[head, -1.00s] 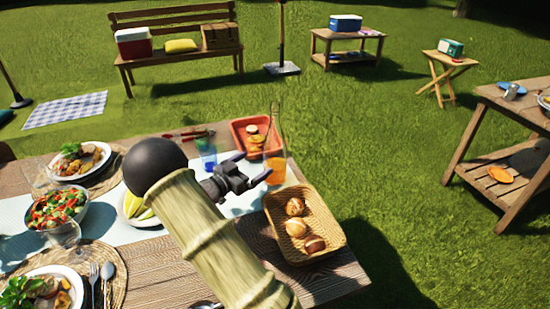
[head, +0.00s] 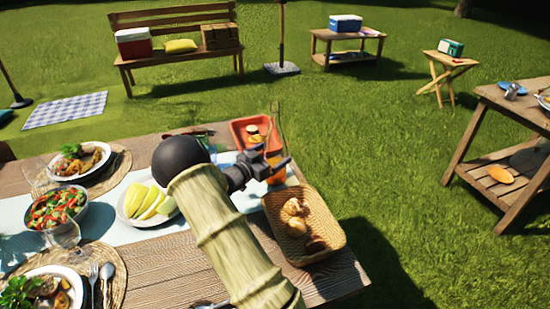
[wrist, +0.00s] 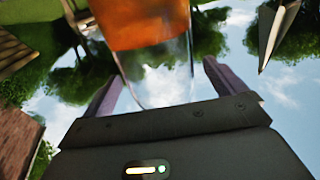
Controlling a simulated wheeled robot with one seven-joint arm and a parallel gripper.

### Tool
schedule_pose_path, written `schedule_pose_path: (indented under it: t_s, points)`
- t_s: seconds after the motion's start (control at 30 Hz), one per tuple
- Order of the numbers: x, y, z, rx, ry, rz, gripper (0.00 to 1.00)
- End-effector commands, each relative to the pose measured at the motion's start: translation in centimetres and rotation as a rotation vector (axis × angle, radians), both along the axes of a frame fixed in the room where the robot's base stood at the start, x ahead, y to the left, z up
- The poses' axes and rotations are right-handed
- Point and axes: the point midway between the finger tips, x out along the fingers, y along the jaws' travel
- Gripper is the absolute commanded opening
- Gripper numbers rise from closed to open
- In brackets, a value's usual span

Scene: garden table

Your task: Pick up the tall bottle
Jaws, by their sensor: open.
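The tall bottle (head: 277,179) is clear glass with orange liquid in its lower part. It stands upright near the table's right edge, partly hidden behind my gripper (head: 268,162) in the head view. In the wrist view, the bottle (wrist: 150,28) shows large, with its orange part at the top of the picture and clear glass below. My gripper (wrist: 160,80) is open there, with one finger on each side of the clear glass. I cannot tell whether either finger touches it.
A bread basket (head: 336,238) stands just in front of the bottle, and an orange tray (head: 238,133) with food lies behind it. A blue glass is mostly hidden by my arm. A plate of yellow slices (head: 133,216) is to the left. Grass lies beyond the table edge.

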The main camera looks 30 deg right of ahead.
Motion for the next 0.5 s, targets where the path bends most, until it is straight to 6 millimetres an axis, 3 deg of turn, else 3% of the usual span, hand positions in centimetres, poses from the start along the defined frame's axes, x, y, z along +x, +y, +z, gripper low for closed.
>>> schedule_pose_path:
  t_s: [0.13, 0.5]
  points:
    - [0.4, -1.7, 0.1, 0.0, -0.001, 0.0, 0.96]
    - [0.4, -1.9, 0.1, 0.0, -0.001, 0.001, 0.96]
